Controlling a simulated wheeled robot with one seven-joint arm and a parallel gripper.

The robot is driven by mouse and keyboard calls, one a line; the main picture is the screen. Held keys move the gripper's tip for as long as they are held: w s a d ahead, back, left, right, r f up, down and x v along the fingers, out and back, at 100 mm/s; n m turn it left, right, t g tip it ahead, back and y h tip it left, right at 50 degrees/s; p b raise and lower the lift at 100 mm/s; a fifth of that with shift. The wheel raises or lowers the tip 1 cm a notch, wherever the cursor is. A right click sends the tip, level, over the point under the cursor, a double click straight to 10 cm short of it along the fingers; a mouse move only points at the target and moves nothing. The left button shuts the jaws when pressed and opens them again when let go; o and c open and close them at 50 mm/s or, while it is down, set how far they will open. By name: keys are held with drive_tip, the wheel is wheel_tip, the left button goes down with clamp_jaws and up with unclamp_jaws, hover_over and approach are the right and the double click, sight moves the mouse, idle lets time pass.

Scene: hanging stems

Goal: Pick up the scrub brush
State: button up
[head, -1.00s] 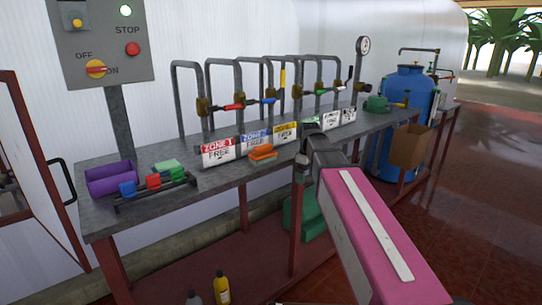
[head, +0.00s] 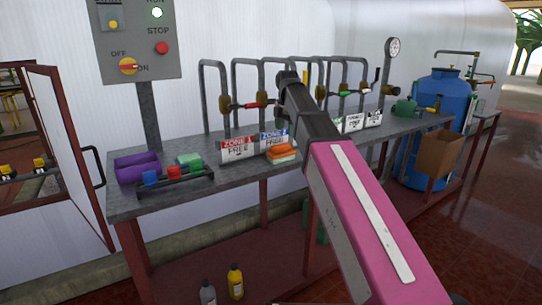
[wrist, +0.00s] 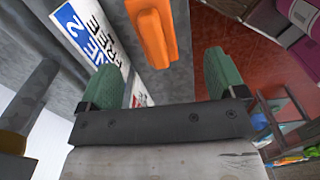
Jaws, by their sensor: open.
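The scrub brush looks to be the orange block (head: 283,151) on the grey bench, beside the zone signs, just left of my arm. In the wrist view the orange piece (wrist: 152,35) lies on the bench near its edge, beyond the fingertips. My gripper (wrist: 160,78) has two green fingers standing wide apart with nothing between them. The orange piece is ahead of the gap and not touched. In the head view my arm hides the gripper.
Zone signs (head: 238,147) and upright pipes with valves stand behind the brush. A rack (head: 175,180) with coloured blocks and a purple holder (head: 137,166) sit at the bench's left. A blue tank (head: 435,100) and cardboard box (head: 440,152) are at the right.

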sight(281, 152)
drive_tip(key=shift+a+r+n, duration=0.1)
drive_tip(key=shift+a+n, duration=0.2)
drive_tip(key=shift+a, duration=0.1)
wheel_tip(281, 152, down, 5)
drive_tip(key=shift+s+f, duration=0.1)
drive_tip(key=shift+f, duration=0.05)
drive_tip(key=shift+a+f, duration=0.15)
drive_tip(key=shift+f, duration=0.75)
drive_tip(key=shift+a+f, duration=0.2)
drive_tip(key=shift+f, duration=0.7)
drive_tip(key=shift+a+f, duration=0.15)
drive_tip(key=shift+f, duration=0.75)
drive_tip(key=c, duration=1.1)
drive_tip(key=shift+c, duration=0.2)
